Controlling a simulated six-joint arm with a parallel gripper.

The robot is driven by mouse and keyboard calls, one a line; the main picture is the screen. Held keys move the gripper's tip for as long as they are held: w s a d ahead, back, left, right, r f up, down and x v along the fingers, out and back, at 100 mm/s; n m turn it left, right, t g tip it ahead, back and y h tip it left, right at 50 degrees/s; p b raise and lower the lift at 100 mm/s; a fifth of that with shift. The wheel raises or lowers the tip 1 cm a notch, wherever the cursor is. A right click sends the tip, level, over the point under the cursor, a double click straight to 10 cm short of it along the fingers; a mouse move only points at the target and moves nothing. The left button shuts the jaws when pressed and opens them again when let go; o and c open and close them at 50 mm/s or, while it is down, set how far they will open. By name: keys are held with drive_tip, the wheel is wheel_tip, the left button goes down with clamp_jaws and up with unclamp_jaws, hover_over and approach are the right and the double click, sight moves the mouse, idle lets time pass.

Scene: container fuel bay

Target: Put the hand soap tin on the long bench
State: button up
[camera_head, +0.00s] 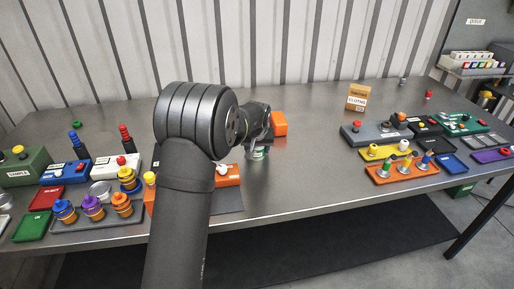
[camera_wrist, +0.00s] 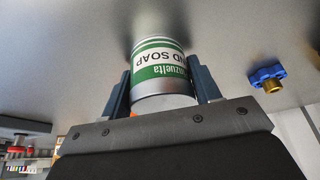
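The hand soap tin (camera_wrist: 160,70) is a white and green can with a silver end, its lettering upside down in the wrist view. My gripper (camera_wrist: 163,85) has one dark finger against each side of it, with no clear gap. In the head view the tin (camera_head: 258,153) shows only in part below my gripper (camera_head: 258,140), at the middle of the long grey metal bench (camera_head: 310,150). It is upright, on or just above the bench top; I cannot tell which. My arm hides part of the bench around it.
An orange block (camera_head: 279,124) is just right of my gripper. A blue-handled brass valve (camera_wrist: 266,77) shows beside the tin in the wrist view. Trays and coloured parts crowd both bench ends, including an orange tray (camera_head: 403,173). A cardboard box (camera_head: 357,97) stands at the back. The centre right is clear.

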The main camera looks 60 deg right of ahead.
drive_tip(key=o, duration=0.4)
drive_tip(key=shift+c, duration=0.2)
drive_tip(key=shift+r, duration=0.1)
drive_tip(key=v, duration=1.2)
drive_tip(key=shift+w, duration=0.1)
